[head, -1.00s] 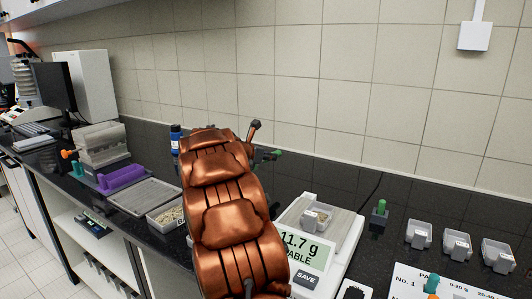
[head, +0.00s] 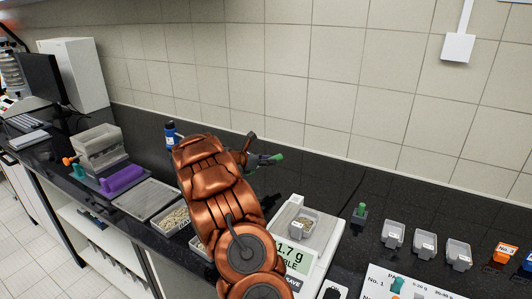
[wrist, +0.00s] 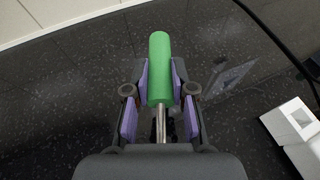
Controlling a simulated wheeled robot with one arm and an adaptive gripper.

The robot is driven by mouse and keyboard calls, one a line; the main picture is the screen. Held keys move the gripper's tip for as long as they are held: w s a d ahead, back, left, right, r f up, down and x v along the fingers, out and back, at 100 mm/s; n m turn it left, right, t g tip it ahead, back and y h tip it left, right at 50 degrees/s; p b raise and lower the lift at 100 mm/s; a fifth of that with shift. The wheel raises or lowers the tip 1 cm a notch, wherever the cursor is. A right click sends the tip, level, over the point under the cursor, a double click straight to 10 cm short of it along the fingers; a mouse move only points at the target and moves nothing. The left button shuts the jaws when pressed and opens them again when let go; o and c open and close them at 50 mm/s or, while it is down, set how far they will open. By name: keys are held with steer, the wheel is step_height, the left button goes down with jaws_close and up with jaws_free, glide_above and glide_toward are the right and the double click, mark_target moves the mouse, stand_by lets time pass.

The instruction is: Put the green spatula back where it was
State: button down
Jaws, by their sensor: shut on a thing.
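The green spatula is in my gripper (wrist: 161,88). In the wrist view its green handle (wrist: 160,60) sits between the purple finger pads, with the metal shaft (wrist: 161,125) running back towards the palm. The far end of the shaft is hidden. In the head view the spatula (head: 270,158) shows as a small green end poking out right of my gripper (head: 252,156), held above the dark counter behind the scale. My copper arm hides much of the gripper there.
A scale (head: 296,262) holding a small container stands right of my arm. A small green-topped item (head: 360,212) stands on the counter to its right, then several grey scoop-like bins (head: 393,234). Left are a tray (head: 147,199) and a purple rack (head: 122,180). The counter behind the scale is clear.

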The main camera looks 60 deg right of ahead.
mark_target(267, 183)
steer(key=shift+f+b, duration=2.35)
steer(key=shift+f, duration=1.15)
steer(key=shift+f+b, duration=0.3)
steer(key=shift+f, duration=0.35)
steer(key=c, duration=0.9)
jaws_free()
steer(key=shift+r, duration=0.1)
steer(key=v, duration=1.2)
